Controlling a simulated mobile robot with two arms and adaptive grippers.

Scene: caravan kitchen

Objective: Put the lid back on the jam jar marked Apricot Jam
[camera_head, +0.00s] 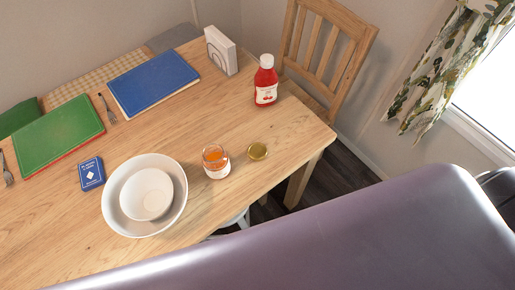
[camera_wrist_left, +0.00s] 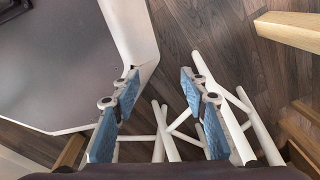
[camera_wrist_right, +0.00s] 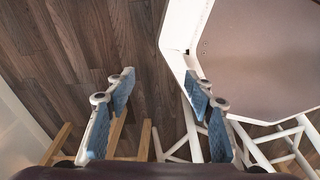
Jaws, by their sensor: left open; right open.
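The jam jar (camera_head: 216,162) stands upright and uncovered on the wooden table near its front edge, with orange jam showing at its mouth. Its label is too small to read. A gold lid (camera_head: 257,151) lies on the table just right of the jar, apart from it. My left gripper (camera_wrist_left: 160,82) is open and empty over the floor in the left wrist view. My right gripper (camera_wrist_right: 160,85) is open and empty over the floor in the right wrist view. Neither gripper shows in the head view.
Left of the jar, a small white bowl (camera_head: 146,194) sits in a larger white bowl (camera_head: 117,215). A red sauce bottle (camera_head: 266,82) and napkin holder (camera_head: 222,50) stand farther back. A wooden chair (camera_head: 330,45) is behind the table.

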